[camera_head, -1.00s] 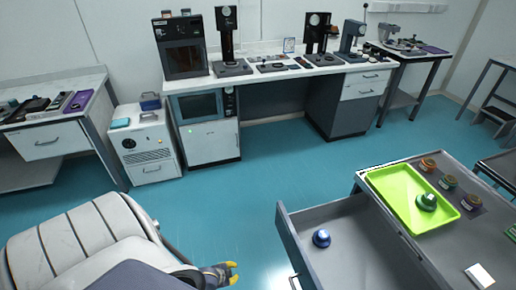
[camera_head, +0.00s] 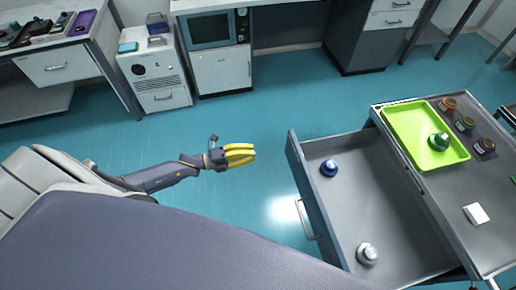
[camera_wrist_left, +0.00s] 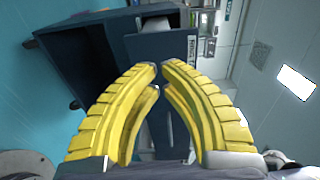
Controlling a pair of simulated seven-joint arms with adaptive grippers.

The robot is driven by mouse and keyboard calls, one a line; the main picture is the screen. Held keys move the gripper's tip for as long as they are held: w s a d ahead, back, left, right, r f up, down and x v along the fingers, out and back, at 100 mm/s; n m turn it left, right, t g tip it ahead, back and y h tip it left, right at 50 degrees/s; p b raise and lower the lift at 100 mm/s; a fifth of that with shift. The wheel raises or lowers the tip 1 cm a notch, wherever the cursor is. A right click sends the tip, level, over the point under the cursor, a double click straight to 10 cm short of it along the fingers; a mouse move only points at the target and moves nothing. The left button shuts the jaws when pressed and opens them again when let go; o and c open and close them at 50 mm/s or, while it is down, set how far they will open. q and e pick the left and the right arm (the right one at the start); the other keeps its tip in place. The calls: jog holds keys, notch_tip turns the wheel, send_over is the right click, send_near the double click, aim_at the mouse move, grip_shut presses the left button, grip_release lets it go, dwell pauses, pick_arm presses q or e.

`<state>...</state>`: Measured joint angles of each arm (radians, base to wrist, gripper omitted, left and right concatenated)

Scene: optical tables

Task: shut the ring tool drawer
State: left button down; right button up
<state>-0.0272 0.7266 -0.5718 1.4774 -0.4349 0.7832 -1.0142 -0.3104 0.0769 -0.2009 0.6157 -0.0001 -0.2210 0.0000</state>
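The grey drawer (camera_head: 375,215) is pulled out from the cart on the right of the head view. Its metal handle (camera_head: 307,220) is on the front panel, which faces left. A blue-topped ring piece (camera_head: 329,168) and a silver one (camera_head: 367,254) lie inside. My left gripper (camera_head: 254,152) is over the floor, left of the drawer and apart from it. Its yellow fingers curve together, tips almost meeting, with nothing between them; they also show in the left wrist view (camera_wrist_left: 159,66). A dark open box-like unit (camera_wrist_left: 80,55) lies beyond them there. My right gripper is out of view.
On the cart top (camera_head: 455,185) are a lime-green tray (camera_head: 408,128) with a green piece (camera_head: 439,141), several small jars beside it, and a white block (camera_head: 476,214). A white cabinet (camera_head: 222,70) stands at the back. Blue floor (camera_head: 270,115) is clear left of the drawer.

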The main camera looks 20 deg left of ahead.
aim_at(287, 145)
pick_arm(q)
jog(key=x, duration=1)
jog(key=shift+w+d, duration=0.25)
jog(key=shift+x, duration=0.95)
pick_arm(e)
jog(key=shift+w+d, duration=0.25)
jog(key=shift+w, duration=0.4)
pick_arm(q)
jog(key=shift+d, duration=0.1)
